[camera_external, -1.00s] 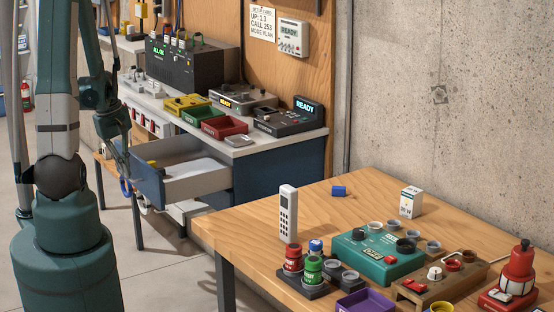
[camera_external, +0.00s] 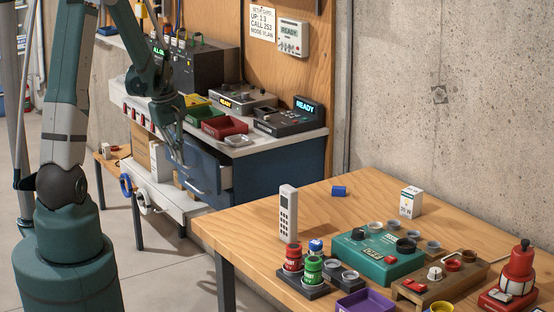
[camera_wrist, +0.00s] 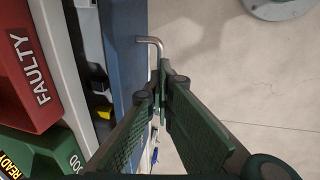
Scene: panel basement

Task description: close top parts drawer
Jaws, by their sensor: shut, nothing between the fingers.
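The top parts drawer (camera_external: 207,168) is in the blue cabinet under the far bench and stands partly open, its front a short way out from the cabinet. In the wrist view its blue front (camera_wrist: 125,45) runs down the picture, with a narrow dark opening behind it showing something yellow inside. A silver bar handle (camera_wrist: 148,41) sticks out from the front. My gripper (camera_external: 177,157) is at the outer side of the drawer front, beside the handle. In the wrist view its fingers (camera_wrist: 165,78) are shut and empty, close to the handle; I cannot tell whether they touch it.
The bench above holds a red tray (camera_external: 224,126) marked FAULTY, a green tray (camera_wrist: 45,150) and several devices. A wooden table (camera_external: 262,218) with a teal box, cups and bottles stands in the foreground. Open floor (camera_wrist: 245,70) lies outside the drawer front.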

